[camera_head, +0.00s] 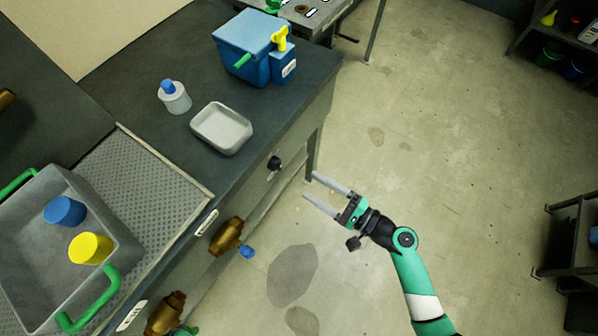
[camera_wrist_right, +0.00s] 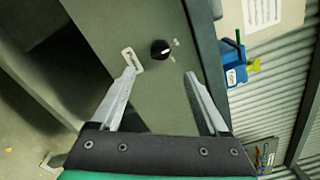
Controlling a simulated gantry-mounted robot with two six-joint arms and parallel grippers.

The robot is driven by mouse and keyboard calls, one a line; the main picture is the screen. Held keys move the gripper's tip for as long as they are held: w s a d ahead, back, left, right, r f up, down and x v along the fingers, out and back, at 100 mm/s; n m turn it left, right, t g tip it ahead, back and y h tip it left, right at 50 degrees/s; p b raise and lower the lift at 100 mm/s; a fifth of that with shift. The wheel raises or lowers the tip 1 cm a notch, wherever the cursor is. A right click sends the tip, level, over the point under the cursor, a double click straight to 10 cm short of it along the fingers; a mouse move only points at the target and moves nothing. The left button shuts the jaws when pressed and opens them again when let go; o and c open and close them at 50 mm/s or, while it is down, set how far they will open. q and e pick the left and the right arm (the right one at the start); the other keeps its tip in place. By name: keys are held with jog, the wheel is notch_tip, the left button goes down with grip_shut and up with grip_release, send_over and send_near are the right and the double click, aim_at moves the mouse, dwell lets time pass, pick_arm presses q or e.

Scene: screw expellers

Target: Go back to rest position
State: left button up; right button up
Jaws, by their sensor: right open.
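My right gripper (camera_head: 322,193) is open and empty. In the head view it hangs over the floor, to the right of the workbench front, with its fingers pointing toward the bench. In the right wrist view the two spread fingers of the right gripper (camera_wrist_right: 160,82) face the bench's front panel (camera_wrist_right: 140,40), with a black knob (camera_wrist_right: 160,49) between and beyond the tips. Nothing lies between the fingers. My left gripper is in neither view.
The bench carries a blue machine (camera_head: 251,40), a white tray (camera_head: 199,133), a white bottle with blue cap (camera_head: 174,98) and a grey crate (camera_head: 30,250) holding blue and yellow cylinders. Brass valves (camera_head: 227,237) stick out from the bench front.

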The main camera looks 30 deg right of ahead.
jog(key=shift+s+d, duration=0.2)
jog(key=shift+s, duration=0.4)
